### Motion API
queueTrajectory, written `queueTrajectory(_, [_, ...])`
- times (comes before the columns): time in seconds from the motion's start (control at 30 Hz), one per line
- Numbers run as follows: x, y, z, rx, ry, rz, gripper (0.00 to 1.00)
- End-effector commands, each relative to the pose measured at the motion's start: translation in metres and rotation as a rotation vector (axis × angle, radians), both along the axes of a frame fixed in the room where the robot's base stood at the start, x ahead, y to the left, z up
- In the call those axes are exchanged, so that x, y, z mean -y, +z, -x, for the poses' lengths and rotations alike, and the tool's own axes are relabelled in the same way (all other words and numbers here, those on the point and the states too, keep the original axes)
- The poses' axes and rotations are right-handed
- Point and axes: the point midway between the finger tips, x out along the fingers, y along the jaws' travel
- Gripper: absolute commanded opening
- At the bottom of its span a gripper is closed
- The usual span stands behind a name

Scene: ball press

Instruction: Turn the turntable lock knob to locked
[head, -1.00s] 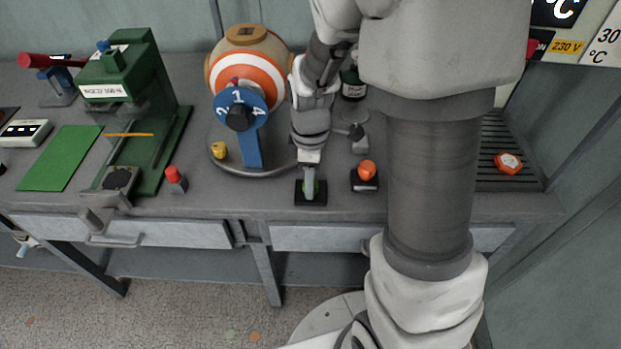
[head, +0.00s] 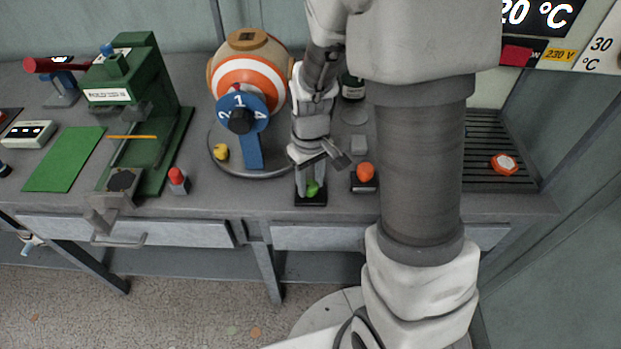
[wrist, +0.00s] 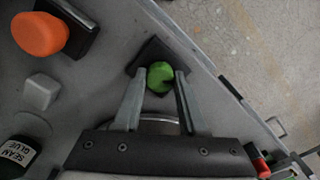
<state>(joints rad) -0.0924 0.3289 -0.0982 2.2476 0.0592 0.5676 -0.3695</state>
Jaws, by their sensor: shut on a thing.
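A round green knob (head: 313,188) sits on a black square base (head: 311,200) at the front edge of the bench, in front of the turntable (head: 219,162). No label on it is readable. My gripper (head: 311,184) points down at it and is shut on it. In the wrist view my gripper (wrist: 161,76) has one finger on each side of the green knob (wrist: 160,76), above its dark base (wrist: 148,52). The fingers hide part of the base. I cannot tell the knob's lock position from any mark.
An orange knob (head: 365,172) on a black base stands close to the right of my gripper, with a small grey block (head: 359,145) behind it. A red-topped button (head: 177,176) is to the left. A striped ball (head: 252,98) with a blue numbered dial (head: 257,104) stands behind.

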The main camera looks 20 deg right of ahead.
Motion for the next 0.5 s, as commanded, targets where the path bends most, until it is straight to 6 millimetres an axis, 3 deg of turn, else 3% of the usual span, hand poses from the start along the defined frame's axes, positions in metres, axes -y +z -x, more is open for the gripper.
queueTrajectory(0.5, [-0.0002,0.0018,-0.0005,0.001,-0.445,0.001,0.0])
